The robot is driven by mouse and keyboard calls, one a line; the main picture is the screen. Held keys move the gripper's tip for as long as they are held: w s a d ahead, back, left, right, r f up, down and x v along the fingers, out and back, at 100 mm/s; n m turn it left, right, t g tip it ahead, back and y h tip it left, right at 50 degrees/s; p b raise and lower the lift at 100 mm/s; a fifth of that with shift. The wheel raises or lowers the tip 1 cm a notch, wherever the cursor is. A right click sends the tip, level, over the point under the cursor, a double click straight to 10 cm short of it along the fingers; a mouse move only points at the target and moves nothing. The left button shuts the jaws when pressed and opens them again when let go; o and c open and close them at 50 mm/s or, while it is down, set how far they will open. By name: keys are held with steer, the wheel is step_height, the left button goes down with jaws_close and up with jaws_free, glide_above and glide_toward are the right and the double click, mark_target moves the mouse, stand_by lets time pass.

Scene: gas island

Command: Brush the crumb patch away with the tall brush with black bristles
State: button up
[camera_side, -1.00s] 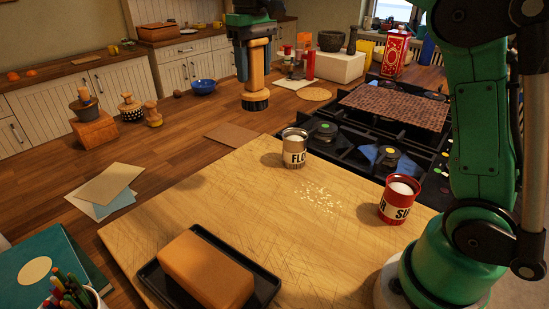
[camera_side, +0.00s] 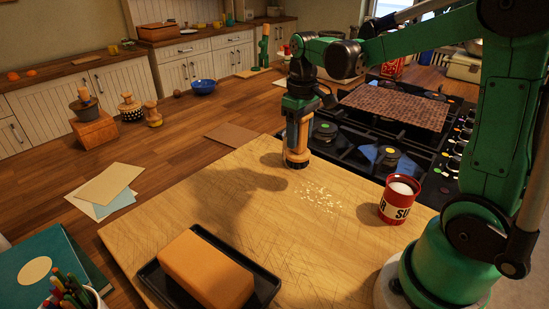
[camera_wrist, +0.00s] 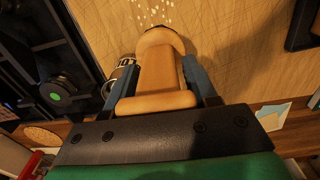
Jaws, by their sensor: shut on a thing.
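My gripper (camera_side: 297,124) is shut on the wooden handle of the tall brush (camera_side: 297,152). The brush hangs upright with its dark bristle end down, over the far edge of the cutting board (camera_side: 180,225). I cannot tell whether the bristles touch anything. The crumb patch (camera_side: 318,198) is a loose scatter of pale bits on the board, nearer the side camera and slightly right of the brush. In the wrist view the brush (camera_wrist: 158,75) sits between my fingers, with the crumbs (camera_wrist: 155,14) just beyond its end.
A red sugar tin (camera_side: 398,203) stands right of the crumbs. A butter block (camera_side: 205,268) on a black tray is at the front. The board left of the crumbs is clear.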

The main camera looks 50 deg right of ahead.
mark_target(309, 155)
steer(key=shift+s+f, duration=0.25)
steer(key=shift+f, duration=2.5)
steer(key=shift+f, duration=0.5)
steer(key=shift+s, duration=0.1)
steer(key=shift+s, duration=0.85)
